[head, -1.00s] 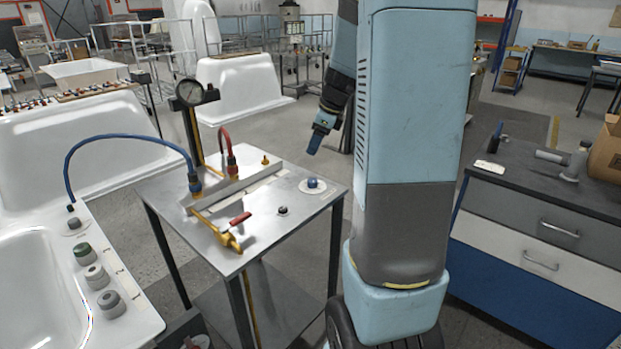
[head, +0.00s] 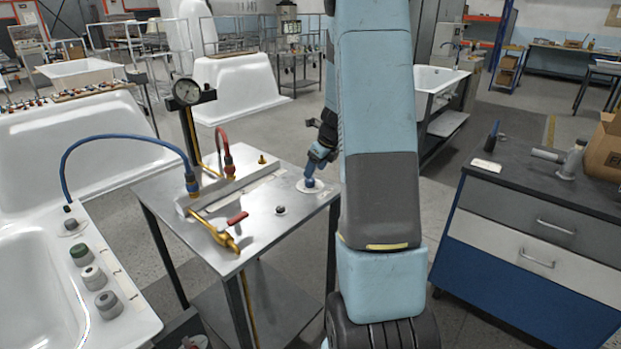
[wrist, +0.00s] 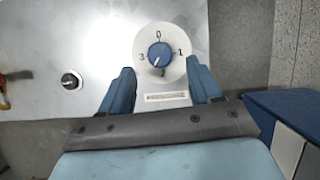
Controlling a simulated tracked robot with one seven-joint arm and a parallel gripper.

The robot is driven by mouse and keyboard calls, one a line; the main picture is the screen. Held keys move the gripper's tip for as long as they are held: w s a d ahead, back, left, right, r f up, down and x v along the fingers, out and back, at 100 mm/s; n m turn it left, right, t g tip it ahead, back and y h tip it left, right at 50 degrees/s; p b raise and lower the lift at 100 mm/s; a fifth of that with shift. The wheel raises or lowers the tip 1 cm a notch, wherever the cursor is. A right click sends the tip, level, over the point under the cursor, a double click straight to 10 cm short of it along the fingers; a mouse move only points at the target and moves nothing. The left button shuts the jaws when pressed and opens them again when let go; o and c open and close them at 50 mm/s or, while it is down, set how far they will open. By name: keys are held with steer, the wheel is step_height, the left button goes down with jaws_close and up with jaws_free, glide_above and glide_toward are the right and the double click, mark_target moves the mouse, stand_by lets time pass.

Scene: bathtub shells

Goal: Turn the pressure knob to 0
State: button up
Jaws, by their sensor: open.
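The pressure knob (wrist: 160,52) is a round blue knob on a white dial plate (wrist: 177,72) marked 0 at the top, 1 at the right and 3 at the left. In the head view the knob (head: 309,183) sits at the right back corner of the metal table (head: 270,228). My gripper (wrist: 160,66) is open, with one blue finger on each side of the dial plate's lower half. In the head view my gripper (head: 315,163) is right above the knob; contact cannot be told.
A small black knob (head: 280,210), a yellow valve with a red handle (head: 237,219), hoses and a pressure gauge (head: 187,92) stand on the same table, left of my gripper. A drawer cabinet (head: 535,220) stands at the right. White tub shells (head: 70,150) are at the left.

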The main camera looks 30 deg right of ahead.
mark_target(311, 180)
steer(key=shift+x, duration=2.5)
steer(key=c, duration=1)
